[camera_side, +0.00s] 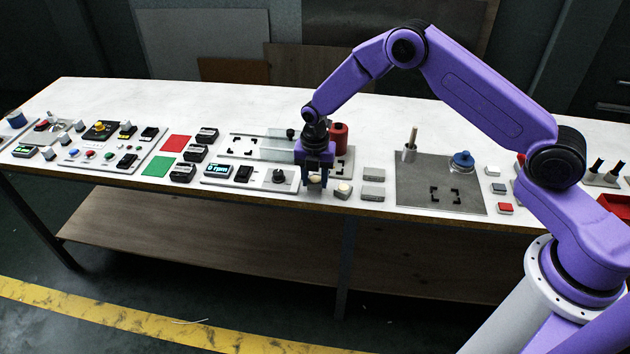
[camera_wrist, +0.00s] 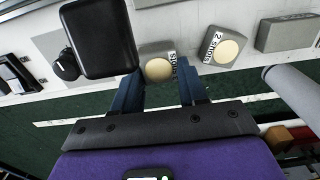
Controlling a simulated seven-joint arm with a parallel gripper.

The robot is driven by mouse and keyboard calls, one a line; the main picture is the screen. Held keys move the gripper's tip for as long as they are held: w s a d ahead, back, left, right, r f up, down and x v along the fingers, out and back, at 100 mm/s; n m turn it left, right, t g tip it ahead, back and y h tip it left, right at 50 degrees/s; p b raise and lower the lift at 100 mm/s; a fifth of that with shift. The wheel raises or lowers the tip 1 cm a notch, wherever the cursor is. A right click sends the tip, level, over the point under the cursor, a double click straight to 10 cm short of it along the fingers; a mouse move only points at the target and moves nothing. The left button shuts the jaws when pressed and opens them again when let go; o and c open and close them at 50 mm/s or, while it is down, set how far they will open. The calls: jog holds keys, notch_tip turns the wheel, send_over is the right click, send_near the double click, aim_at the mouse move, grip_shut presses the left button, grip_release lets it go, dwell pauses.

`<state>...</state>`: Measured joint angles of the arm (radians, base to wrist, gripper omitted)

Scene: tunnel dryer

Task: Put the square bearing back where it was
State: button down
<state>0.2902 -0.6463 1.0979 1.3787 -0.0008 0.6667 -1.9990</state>
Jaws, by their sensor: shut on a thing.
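A grey square block with a round cream face (camera_wrist: 158,68), which I take to be the square bearing, is between my fingertips in the wrist view. Its label is partly hidden by a finger. My gripper (camera_wrist: 162,80) is shut on it. I cannot tell whether the block touches the table. A similar block with a cream face (camera_side: 343,189) stands just right of it; it also shows in the wrist view (camera_wrist: 223,46), labelled on top.
Two grey blocks (camera_side: 373,174) lie to the right, before a dark grey plate (camera_side: 415,200) with corner marks. A knob panel (camera_side: 265,178) is close on the left. A red cylinder (camera_side: 338,138) stands behind. A black rounded box (camera_wrist: 98,38) is beside the fingers.

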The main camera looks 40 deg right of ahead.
jog(key=shift+f, duration=0.65)
jog(key=shift+f, duration=0.15)
jog(key=c, duration=0.6)
grip_release()
